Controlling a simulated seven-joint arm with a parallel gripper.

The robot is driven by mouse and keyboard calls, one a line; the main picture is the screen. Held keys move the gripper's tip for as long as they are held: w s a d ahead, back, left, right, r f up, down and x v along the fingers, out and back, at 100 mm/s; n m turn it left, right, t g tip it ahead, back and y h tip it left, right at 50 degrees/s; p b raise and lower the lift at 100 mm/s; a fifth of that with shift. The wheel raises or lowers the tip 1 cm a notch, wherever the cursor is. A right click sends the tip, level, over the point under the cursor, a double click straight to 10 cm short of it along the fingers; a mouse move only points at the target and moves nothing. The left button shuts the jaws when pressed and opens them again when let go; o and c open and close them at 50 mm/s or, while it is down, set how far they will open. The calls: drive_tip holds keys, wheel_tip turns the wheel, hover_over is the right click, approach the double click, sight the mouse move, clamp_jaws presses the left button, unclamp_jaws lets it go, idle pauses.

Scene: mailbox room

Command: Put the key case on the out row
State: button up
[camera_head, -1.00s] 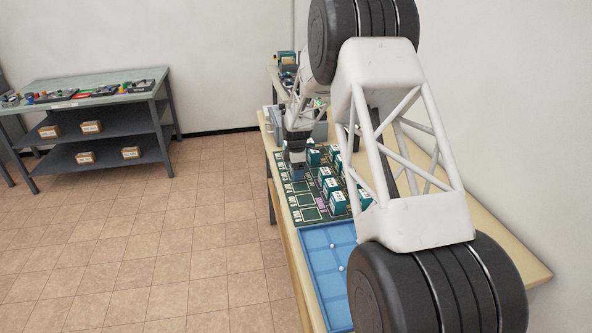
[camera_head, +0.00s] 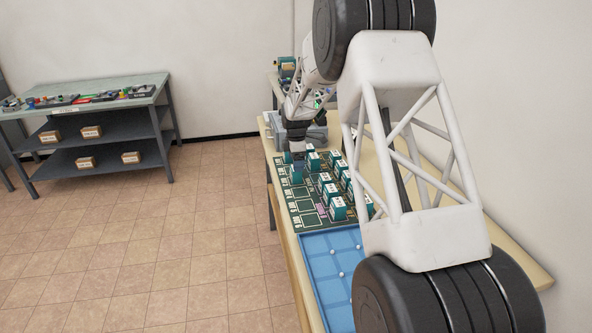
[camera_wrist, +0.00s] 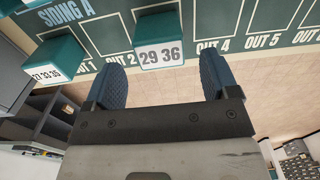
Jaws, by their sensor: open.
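A green case with a white label reading 29 36 (camera_wrist: 160,52) stands upright in the out row, between the OUT 2 and OUT 4 marks; the mark under it is hidden. It looks to be the green case (camera_head: 297,174) in the mat's left column in the head view. My gripper (camera_head: 298,158) is just beyond and above it. In the wrist view my gripper (camera_wrist: 160,76) is open, its blue fingers spread wider than the case, with nothing held. A second green case labelled 27 33 35 (camera_wrist: 55,62) stands to the left, near OUT 1. Which case the task names cannot be told.
The dark green mat (camera_head: 302,222) holds several more green cases (camera_head: 330,188) right of the out row. Empty outlined slots lie toward the blue tray (camera_head: 318,248). A grey holder (camera_head: 300,130) stands behind the mat. The wall is close on the right.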

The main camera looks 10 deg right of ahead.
drive_tip(key=shift+r, duration=2.8)
drive_tip(key=shift+s+r, duration=0.4)
drive_tip(key=shift+r, duration=0.05)
drive_tip(key=s+a+r+m+t, duration=0.1)
drive_tip(key=s+r+m, duration=0.55)
drive_tip(key=s, duration=0.75)
drive_tip(key=s+a+r+m, duration=0.1)
drive_tip(key=s+r+m, duration=0.2)
drive_tip(key=s+r, duration=0.9)
drive_tip(key=s+f+m, duration=0.2)
drive_tip(key=s+m, duration=0.1)
drive_tip(key=s, duration=0.8)
drive_tip(key=s+f+m+t, duration=0.1)
drive_tip(key=s+f+m, duration=0.1)
drive_tip(key=s, duration=1)
drive_tip(key=s+a+f+m, duration=0.1)
drive_tip(key=s+f+m, duration=0.1)
drive_tip(key=s, duration=0.9)
drive_tip(key=shift+s+m+t, duration=0.2)
drive_tip(key=shift+m+t, duration=0.1)
drive_tip(key=shift+m, duration=0.55)
